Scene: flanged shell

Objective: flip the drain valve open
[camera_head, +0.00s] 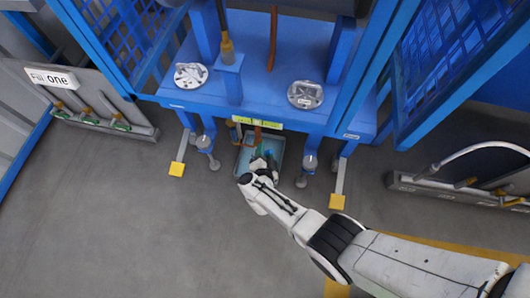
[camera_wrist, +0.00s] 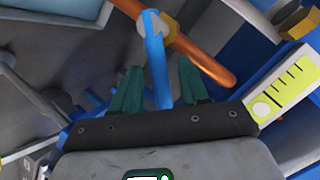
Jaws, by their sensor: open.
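The drain valve shows in the wrist view as a blue lever (camera_wrist: 156,60) pivoting at a pale round hub on a copper pipe (camera_wrist: 200,58). My gripper (camera_wrist: 160,68) has two green fingers standing apart, one on each side of the lever. I see gaps between the lever and both fingers; whether the lever lies at fingertip depth I cannot tell. In the head view my gripper (camera_head: 264,158) is low under the blue machine, over a grey tray (camera_head: 243,168). There the gripper and arm mostly hide the valve.
The blue frame (camera_head: 270,85) stands above and behind my gripper. Its legs and feet stand left and right of the tray. A yellow label (camera_wrist: 284,84) is close on the right in the wrist view. Open grey floor (camera_head: 150,230) lies in front.

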